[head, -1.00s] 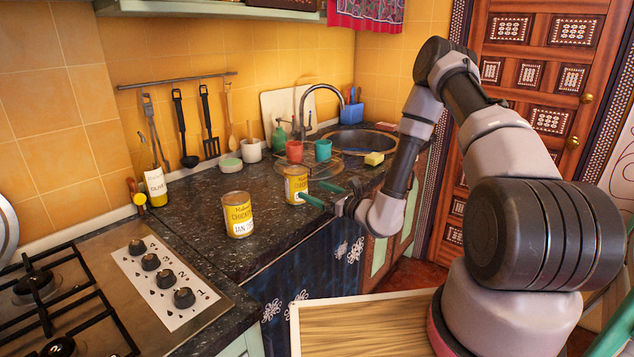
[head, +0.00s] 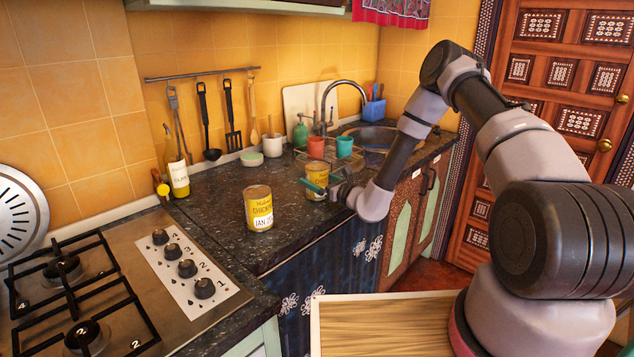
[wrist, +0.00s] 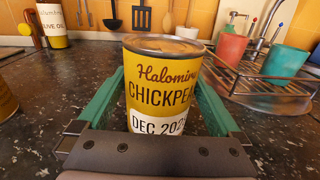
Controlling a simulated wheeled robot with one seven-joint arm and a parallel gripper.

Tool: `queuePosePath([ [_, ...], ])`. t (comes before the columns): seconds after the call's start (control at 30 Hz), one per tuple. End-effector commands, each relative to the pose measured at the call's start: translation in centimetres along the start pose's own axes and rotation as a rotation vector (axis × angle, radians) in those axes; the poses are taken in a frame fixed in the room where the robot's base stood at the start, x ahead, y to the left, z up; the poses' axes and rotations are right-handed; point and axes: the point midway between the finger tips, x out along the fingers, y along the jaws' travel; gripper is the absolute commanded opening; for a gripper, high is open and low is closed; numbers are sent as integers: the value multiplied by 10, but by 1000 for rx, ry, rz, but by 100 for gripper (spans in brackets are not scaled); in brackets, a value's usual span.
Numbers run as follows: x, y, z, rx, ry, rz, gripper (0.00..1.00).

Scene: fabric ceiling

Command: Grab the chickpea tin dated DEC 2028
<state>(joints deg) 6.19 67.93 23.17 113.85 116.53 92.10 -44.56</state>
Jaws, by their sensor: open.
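A yellow chickpea tin (wrist: 160,90) with a white label reading "DEC 202", its last digit unclear, stands upright between my fingers in the wrist view. In the head view this tin (head: 316,174) is partly hidden by a green finger. My gripper (wrist: 159,84) is open, one green finger on each side of the tin; I cannot tell if they touch it. In the head view my gripper (head: 318,185) is at the counter's front part. A second chickpea tin (head: 258,208), labelled "JAN 20" with the rest unclear, stands to the left, nearer the hob.
A wire rack (wrist: 255,80) with a red cup (wrist: 230,56) and a teal cup (wrist: 286,66) stands close behind the right finger. An olive oil bottle (head: 177,172) stands at the back left. The hob (head: 150,300) is at the left. Dark counter is clear between the tins.

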Motion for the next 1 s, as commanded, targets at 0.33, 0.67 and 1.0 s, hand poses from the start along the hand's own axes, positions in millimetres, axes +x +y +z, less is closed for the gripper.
queuePosePath([
  [0.33,0,0,0,0,0,0,46],
  [0.67,0,0,1,-1,-1,0,0],
  [1.0,1,0,34,-4,-4,1,0],
])
